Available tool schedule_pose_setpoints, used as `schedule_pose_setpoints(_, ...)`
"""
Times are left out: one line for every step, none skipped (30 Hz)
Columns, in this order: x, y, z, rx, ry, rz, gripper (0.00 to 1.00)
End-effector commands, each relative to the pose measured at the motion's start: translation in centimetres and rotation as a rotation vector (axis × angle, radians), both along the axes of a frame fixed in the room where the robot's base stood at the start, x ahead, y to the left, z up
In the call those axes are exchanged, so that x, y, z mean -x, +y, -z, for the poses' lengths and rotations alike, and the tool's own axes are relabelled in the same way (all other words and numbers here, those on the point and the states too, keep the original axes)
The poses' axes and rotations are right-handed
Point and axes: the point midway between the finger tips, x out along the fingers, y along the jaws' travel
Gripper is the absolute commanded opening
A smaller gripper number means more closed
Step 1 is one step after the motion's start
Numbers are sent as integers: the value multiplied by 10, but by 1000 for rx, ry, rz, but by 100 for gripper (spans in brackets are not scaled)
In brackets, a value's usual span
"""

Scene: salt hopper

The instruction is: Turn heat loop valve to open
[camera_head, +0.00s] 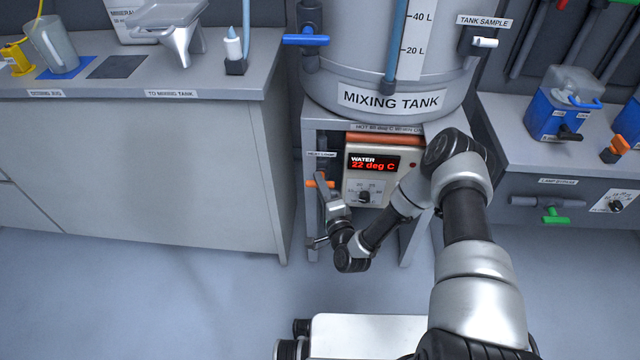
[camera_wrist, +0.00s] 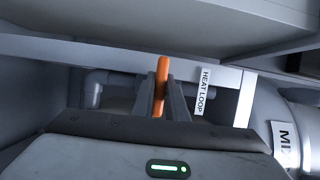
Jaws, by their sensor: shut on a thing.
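The heat loop valve's orange handle (camera_head: 312,183) is low on the left side of the stand under the mixing tank, below a small label. In the head view it lies roughly level, across the upright grey pipe (camera_head: 321,164). In the wrist view the handle (camera_wrist: 162,76) stands between my two fingers, beside the HEAT LOOP label (camera_wrist: 204,90), and crosses the grey pipe (camera_wrist: 122,82) behind. My gripper (camera_head: 321,187) is shut on the handle; it also shows in the wrist view (camera_wrist: 161,100). The valve body is mostly hidden by the fingers.
A heater box (camera_head: 372,181) reading WATER 22 deg C sits just right of the valve, close to my arm. The mixing tank (camera_head: 388,75) stands above. A grey cabinet (camera_head: 150,165) is on the left, a side bench (camera_head: 520,150) on the right. Floor in front is clear.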

Motion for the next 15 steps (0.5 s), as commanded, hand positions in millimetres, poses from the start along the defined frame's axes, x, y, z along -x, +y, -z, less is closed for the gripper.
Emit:
schedule_pose_setpoints(0,0,-1,12,0,-1,0)
schedule_pose_setpoints(0,0,-1,21,1,-1,0)
schedule_pose_setpoints(1,0,-1,36,2,-2,0)
schedule_pose_setpoints(1,1,-1,49,2,-2,0)
schedule_pose_setpoints(1,1,-2,63,3,-2,0)
schedule_pose_setpoints(1,1,-2,87,4,-2,0)
schedule_pose_setpoints(1,1,-2,104,5,-2,0)
schedule_pose_setpoints(1,1,-2,125,4,-3,0)
schedule_pose_setpoints(1,1,-3,155,6,-3,0)
schedule_pose_setpoints(1,0,-3,179,8,-2,0)
schedule_pose_setpoints(1,0,-3,204,8,-3,0)
schedule_pose_setpoints(1,0,-3,239,9,-3,0)
schedule_pose_setpoints(1,0,-3,266,10,-2,0)
schedule_pose_setpoints(1,1,-3,294,10,-3,0)
schedule_pose_setpoints(1,1,-3,332,12,-3,0)
